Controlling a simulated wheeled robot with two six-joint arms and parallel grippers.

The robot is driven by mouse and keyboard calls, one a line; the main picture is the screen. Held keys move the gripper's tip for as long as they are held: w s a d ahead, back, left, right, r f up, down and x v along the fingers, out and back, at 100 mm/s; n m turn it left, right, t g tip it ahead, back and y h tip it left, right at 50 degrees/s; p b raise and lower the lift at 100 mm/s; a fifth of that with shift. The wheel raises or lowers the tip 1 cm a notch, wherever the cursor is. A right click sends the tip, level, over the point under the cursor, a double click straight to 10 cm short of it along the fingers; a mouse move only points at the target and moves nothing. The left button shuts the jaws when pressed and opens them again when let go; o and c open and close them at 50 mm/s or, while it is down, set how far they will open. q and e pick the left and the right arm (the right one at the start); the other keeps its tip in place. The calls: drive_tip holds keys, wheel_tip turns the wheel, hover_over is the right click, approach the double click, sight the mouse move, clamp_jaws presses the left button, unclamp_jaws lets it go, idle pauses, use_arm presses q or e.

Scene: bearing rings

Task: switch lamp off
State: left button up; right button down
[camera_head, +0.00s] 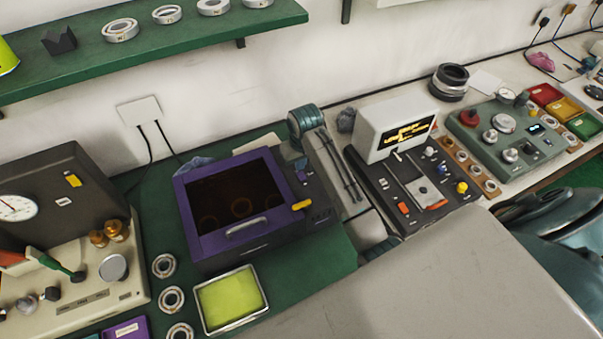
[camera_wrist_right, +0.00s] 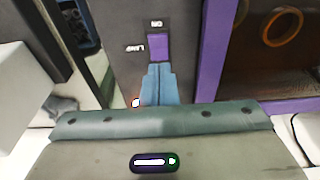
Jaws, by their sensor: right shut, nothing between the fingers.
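A purple-framed box (camera_head: 190,223) with a dark window stands on the green mat, and its side panel carries a yellow lever (camera_head: 302,205). A small orange-white light (camera_wrist_right: 136,102) glows beside the fingers. In the head view the right gripper (camera_head: 301,166) is over the panel and hides the switch. My left gripper is out of view.
Dim orange rings (camera_wrist_right: 285,25) show behind the box window. A gauge instrument (camera_head: 60,195) stands left. A black console (camera_head: 385,195) with a grey display and a green-grey control box (camera_head: 500,140) stand right. A lime tray (camera_head: 231,299) and several bearing rings lie in front.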

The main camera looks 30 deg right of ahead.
sight(301, 174)
drive_tip(key=shift+r, duration=2.4)
drive_tip(key=shift+s+f, duration=0.1)
